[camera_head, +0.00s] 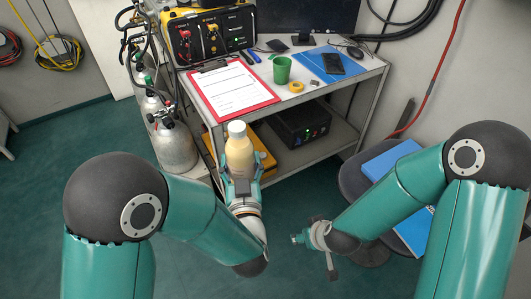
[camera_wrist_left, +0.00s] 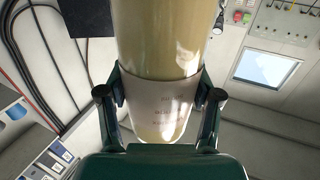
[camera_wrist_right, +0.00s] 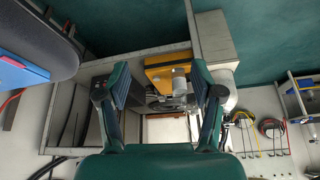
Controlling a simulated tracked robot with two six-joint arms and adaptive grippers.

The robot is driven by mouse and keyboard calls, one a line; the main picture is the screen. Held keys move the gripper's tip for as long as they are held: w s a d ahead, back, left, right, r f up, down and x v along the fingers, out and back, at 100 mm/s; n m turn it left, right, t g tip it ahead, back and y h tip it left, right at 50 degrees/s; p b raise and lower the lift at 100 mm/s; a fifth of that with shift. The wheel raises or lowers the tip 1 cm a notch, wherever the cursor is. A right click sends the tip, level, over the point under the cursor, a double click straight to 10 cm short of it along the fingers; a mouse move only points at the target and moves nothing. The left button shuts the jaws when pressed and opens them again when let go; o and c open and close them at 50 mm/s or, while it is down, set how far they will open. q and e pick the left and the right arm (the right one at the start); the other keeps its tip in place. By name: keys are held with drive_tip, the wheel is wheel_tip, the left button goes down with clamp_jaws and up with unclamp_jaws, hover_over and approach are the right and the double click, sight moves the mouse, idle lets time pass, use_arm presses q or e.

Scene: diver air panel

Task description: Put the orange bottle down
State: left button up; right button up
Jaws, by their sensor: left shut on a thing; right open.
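The orange bottle (camera_head: 239,153) is pale orange-cream with a white cap and a white label. My left gripper (camera_head: 241,186) is shut on it around the label, low on its body. The left wrist view also shows the bottle (camera_wrist_left: 166,38) between both fingers of the left gripper (camera_wrist_left: 160,95). In the head view it looks upright, in front of the cart's near edge. The bottle's base is hidden by the gripper. My right gripper (camera_wrist_right: 161,84) is open with nothing between its fingers. In the head view it is low, right of the bottle.
The cart top (camera_head: 312,93) carries a red clipboard (camera_head: 232,91), a green cup (camera_head: 282,70), a yellow tape roll (camera_head: 296,87) and a blue folder (camera_head: 326,64) with a phone. A black box (camera_head: 299,122) sits on the lower shelf. Gas cylinders (camera_head: 173,145) stand at left; a stool (camera_head: 357,181) at right.

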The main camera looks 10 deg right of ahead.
use_arm(q)
drive_tip(key=shift+r, duration=0.1)
use_arm(e)
drive_tip(key=w+a+r+n+t, duration=0.1)
drive_tip(key=w+a+r+t, duration=0.15)
drive_tip(key=r, duration=0.75)
drive_tip(key=w+a+r+t, duration=0.2)
drive_tip(key=a+r+t, duration=0.1)
drive_tip(key=r, duration=0.7)
drive_tip(key=n+t+y, duration=0.2)
drive_tip(key=t+y, duration=0.1)
drive_tip(key=y, duration=0.2)
approach(241, 134)
drive_tip(key=x, duration=1.2)
drive_tip(key=shift+w, duration=0.1)
